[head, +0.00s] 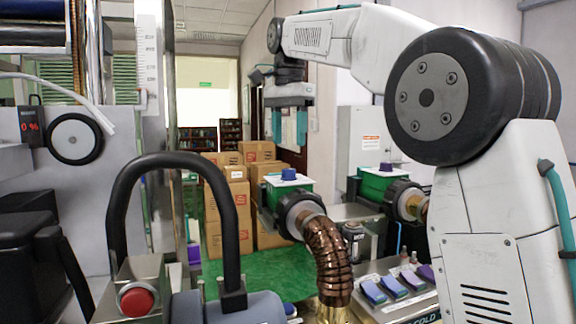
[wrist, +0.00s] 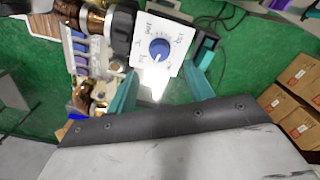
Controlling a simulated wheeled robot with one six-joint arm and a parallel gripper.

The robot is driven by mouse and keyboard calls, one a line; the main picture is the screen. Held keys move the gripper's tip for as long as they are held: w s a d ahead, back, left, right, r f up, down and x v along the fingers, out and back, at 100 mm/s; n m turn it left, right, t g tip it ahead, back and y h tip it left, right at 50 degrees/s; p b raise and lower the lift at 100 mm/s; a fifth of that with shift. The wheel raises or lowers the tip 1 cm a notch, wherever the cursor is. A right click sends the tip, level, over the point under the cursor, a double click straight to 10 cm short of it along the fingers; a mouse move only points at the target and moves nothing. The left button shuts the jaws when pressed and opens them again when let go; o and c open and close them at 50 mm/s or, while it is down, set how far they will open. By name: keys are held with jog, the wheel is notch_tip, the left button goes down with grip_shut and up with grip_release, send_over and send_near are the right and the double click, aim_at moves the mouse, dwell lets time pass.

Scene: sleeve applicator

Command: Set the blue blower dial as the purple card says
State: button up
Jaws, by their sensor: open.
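The blue blower dial (head: 289,174) sits on top of a green-bodied blower (head: 292,187) in the middle of the head view. In the wrist view the dial (wrist: 160,48) is a round blue knob on a white plate (wrist: 172,30) with small printed marks. Its pale pointer line seems to face the lower left; the lettering is hard to read. My gripper (head: 289,126) is above the dial, apart from it. In the wrist view its teal fingers (wrist: 160,68) are spread, one to each side of the dial, with nothing between them. I cannot identify a purple card for certain.
A second green blower with a purple dial (head: 385,168) stands to the right. A ribbed copper hose (head: 328,252) runs down from the first blower. Blue and purple switches (head: 388,286) are at the lower right. Cardboard boxes (head: 225,205) stand behind. A red button (head: 136,301) is at lower left.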

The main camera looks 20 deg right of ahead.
aim_at(289, 169)
notch_tip(289, 169, down, 8)
jog(key=shift+r, duration=0.25)
jog(key=c, duration=1)
